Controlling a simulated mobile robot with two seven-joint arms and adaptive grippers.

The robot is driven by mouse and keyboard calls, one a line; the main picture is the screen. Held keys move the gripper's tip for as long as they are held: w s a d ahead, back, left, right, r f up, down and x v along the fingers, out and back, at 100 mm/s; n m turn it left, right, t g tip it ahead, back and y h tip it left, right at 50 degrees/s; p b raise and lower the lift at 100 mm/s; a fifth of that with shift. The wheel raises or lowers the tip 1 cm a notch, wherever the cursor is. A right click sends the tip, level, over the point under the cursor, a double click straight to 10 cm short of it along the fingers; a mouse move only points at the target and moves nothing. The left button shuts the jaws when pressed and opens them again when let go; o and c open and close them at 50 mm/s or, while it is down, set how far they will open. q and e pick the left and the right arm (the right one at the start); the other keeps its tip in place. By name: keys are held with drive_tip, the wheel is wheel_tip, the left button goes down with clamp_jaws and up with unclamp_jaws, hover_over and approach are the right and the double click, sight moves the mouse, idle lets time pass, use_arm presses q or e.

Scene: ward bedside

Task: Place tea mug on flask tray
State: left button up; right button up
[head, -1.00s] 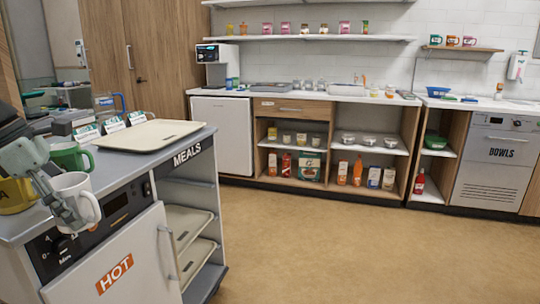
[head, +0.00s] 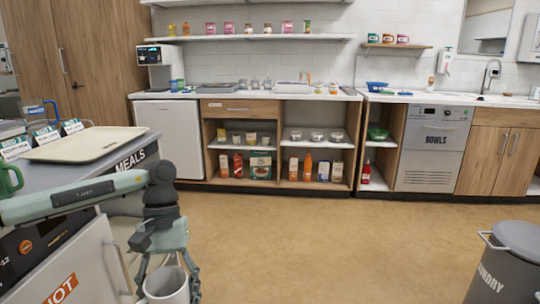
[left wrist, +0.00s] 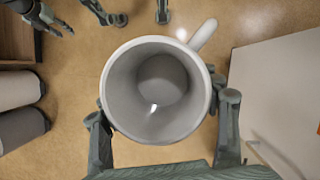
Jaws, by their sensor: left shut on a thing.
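A white mug (head: 168,289) is held by my left gripper (head: 166,270) at the bottom of the head view, above the floor and to the right of the cart. In the left wrist view the mug (left wrist: 160,88) shows its open, empty-looking inside, with its handle at the upper right and a finger of mine on each side. A cream tray (head: 85,145) lies on the cart top, looking bare; I cannot tell whether it is the flask tray. Dark gripper-like parts show at the top edge of the left wrist view; whether my right gripper is open is unclear.
The grey MEALS cart (head: 130,155) stands at the left, with a green mug (head: 10,180) and cards at its edge. A grey laundry bin (head: 510,255) stands at the lower right. The back counter (head: 250,93) holds several items. The floor between is clear.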

use_arm(q)
drive_tip(key=shift+w+d+r+m+y, duration=0.1)
drive_tip(key=shift+d+m+y, duration=0.25)
drive_tip(key=shift+m, duration=0.65)
drive_tip(key=shift+d, duration=0.1)
